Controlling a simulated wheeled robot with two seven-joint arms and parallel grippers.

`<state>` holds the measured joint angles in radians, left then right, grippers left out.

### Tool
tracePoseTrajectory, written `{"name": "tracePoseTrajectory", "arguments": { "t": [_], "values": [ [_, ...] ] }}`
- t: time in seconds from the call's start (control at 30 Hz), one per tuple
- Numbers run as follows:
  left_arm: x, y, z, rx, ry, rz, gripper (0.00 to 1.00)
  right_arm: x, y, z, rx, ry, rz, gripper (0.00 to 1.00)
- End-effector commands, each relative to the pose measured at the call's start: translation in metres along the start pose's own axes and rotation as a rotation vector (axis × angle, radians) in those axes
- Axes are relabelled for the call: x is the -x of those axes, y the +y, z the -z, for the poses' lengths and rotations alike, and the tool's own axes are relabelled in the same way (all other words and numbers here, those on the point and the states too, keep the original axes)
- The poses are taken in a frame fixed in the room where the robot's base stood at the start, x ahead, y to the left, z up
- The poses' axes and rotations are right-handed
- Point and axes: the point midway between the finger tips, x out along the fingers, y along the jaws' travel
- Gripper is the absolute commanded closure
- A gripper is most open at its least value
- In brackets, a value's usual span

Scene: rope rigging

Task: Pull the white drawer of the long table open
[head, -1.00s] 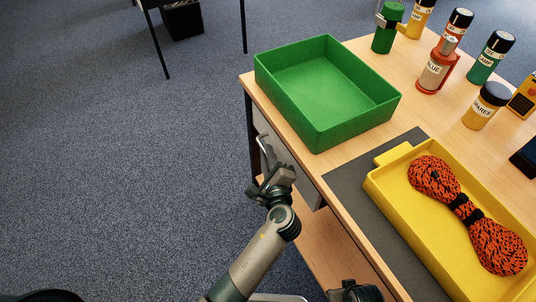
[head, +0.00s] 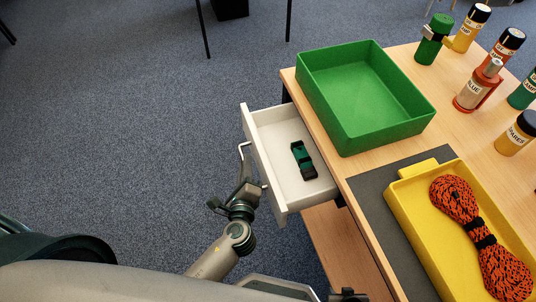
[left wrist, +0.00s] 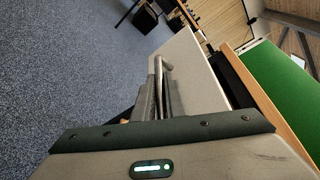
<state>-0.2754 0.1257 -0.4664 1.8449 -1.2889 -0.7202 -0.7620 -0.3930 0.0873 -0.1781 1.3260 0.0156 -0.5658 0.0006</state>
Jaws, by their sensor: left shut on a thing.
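The white drawer (head: 283,134) is pulled well out of the long table (head: 316,175) on its left side. A dark green item with a dark end (head: 302,160) lies inside it. My left gripper (head: 246,176) is shut on the drawer's grey bar handle (head: 243,150), outside the drawer front. In the left wrist view the handle (left wrist: 163,65) runs between my left fingers (left wrist: 160,98), beside the pale drawer front (left wrist: 188,68). A dark part at the bottom edge of the head view seems to be my right gripper (head: 348,295); its fingers are cut off.
A green tray (head: 345,130) stands on the table above the drawer. A yellow tray (head: 405,215) holding an orange rope coil (head: 468,225) sits on a grey mat (head: 372,190). Several bottles stand at the right. The carpet left of the drawer is clear.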

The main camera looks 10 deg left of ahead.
Motion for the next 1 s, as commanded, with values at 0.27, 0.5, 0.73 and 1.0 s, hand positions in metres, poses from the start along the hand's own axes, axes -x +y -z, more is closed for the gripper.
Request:
{"name": "tracePoseTrajectory", "arguments": {
  "t": [0.27, 0.5, 0.73, 1.0],
  "values": [
    [0.019, 0.034, -0.047, -0.002, -0.002, -0.001, 1.00, 0.001, -0.003, 0.006, 0.002, 0.031, 0.003, 0.69],
    [0.025, 0.046, -0.064, 0.000, -0.002, 0.000, 1.00, 0.001, -0.004, 0.006, 0.003, 0.033, 0.004, 0.69],
    [0.026, 0.048, -0.066, 0.000, -0.003, 0.000, 1.00, 0.001, -0.004, 0.006, 0.003, 0.033, 0.004, 0.69],
    [0.026, 0.047, -0.066, 0.001, -0.003, 0.000, 0.71, 0.001, -0.004, 0.006, 0.003, 0.033, 0.004, 0.69]
  ]
}}
